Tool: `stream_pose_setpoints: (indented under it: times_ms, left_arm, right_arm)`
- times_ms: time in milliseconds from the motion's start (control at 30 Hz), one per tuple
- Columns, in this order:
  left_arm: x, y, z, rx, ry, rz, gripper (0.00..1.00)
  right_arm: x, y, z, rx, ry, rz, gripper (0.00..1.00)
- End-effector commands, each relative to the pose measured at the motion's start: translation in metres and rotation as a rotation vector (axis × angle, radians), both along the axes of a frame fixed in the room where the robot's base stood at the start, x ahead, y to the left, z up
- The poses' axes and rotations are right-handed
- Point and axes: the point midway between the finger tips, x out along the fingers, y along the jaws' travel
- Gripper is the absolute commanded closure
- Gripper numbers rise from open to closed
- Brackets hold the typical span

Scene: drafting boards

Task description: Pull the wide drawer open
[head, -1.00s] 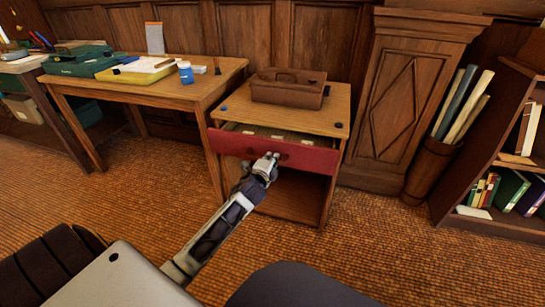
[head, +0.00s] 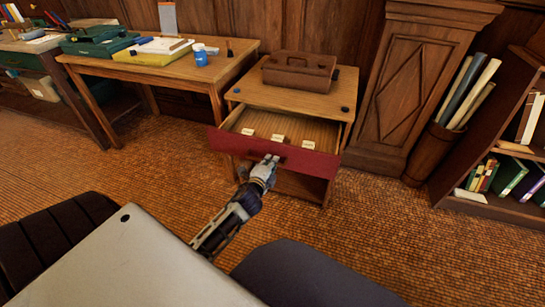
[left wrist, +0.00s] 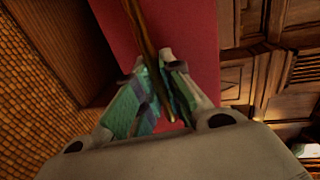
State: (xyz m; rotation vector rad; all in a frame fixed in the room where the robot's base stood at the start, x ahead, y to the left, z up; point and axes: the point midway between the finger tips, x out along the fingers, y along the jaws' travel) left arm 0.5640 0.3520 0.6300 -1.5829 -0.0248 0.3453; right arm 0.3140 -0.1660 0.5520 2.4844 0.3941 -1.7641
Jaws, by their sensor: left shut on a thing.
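The wide drawer (head: 312,158) has a dark red front and stands well out of a small wooden cabinet (head: 335,97). Inside it, several small white labels show on a light wooden bottom. My left gripper (head: 268,163) is at the middle of the drawer front. In the left wrist view, its fingers (left wrist: 160,85) are shut on the drawer's handle (left wrist: 144,35), a thin dark bar, with the red front (left wrist: 195,45) close behind. My right gripper is not in view.
A brown wooden tool caddy (head: 299,70) sits on the cabinet top. A wooden table (head: 215,75) with boxes and a blue jar (head: 200,57) stands to the left. A bin of rolled papers (head: 434,150) and a bookshelf (head: 500,160) are at right. Carpet (head: 130,170) in front is free.

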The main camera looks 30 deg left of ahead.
Motion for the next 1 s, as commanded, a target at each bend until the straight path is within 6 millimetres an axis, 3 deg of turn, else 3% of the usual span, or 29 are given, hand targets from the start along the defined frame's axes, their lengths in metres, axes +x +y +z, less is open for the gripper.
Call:
stream_pose_setpoints:
  times_ms: [500,533,667,1000]
  left_arm:
    - [-0.0036,-0.001,-0.0006,0.0,0.001,0.0,1.0]
    - [-0.0036,-0.001,-0.0006,0.0,0.001,0.0,0.87]
    - [-0.0034,-0.0009,-0.0004,0.0,0.0,0.0,0.7]
    - [-0.0035,-0.0009,0.0003,0.0,-0.001,0.0,0.68]
  right_arm:
    - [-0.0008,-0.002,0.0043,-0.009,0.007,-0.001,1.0]
    - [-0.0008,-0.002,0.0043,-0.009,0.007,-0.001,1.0]
    - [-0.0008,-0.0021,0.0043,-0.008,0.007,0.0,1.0]
    - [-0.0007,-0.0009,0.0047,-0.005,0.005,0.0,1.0]
